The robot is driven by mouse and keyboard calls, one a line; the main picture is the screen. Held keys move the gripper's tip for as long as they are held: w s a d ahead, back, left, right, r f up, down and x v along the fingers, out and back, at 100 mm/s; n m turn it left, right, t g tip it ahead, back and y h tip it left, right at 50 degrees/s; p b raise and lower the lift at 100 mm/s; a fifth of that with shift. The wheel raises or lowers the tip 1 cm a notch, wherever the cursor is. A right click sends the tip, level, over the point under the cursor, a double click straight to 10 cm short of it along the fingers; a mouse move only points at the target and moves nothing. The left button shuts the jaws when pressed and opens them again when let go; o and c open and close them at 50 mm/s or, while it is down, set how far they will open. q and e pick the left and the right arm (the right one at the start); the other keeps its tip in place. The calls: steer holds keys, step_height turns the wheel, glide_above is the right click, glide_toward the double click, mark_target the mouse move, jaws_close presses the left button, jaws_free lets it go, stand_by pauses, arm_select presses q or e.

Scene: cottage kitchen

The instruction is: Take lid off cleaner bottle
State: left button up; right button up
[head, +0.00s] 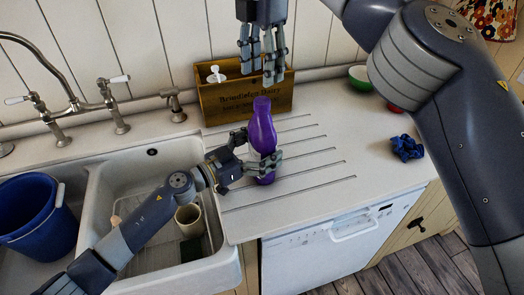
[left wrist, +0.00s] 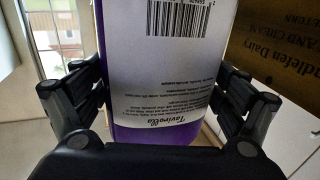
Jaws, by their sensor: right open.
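A purple cleaner bottle (head: 262,132) with a white label stands upright on the grooved drainboard. Its purple lid (head: 261,103) is on top. My left gripper (head: 262,163) has its fingers on both sides of the bottle's lower body and appears closed on it. In the left wrist view the bottle's label (left wrist: 165,75) fills the space between the fingers of the left gripper (left wrist: 165,95). My right gripper (head: 262,75) is open and empty, fingers pointing down, above the lid and apart from it.
A wooden box (head: 222,103) with a white pump bottle (head: 216,74) stands behind the bottle. The sink (head: 150,182) and a blue bucket (head: 38,212) are left. A green bowl (head: 360,78) and a crumpled blue cloth (head: 407,147) lie right. The counter's right middle is clear.

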mark_target(262, 100)
arm_select(q)
steer(key=c, duration=1.4)
arm_select(e)
steer(key=m, duration=0.8)
steer(key=shift+f+m, duration=0.1)
steer(key=shift+m, duration=0.3)
arm_select(q)
steer(key=shift+c, duration=0.2)
arm_select(e)
steer(key=shift+f, duration=3.9)
steer(key=shift+c, duration=0.3)
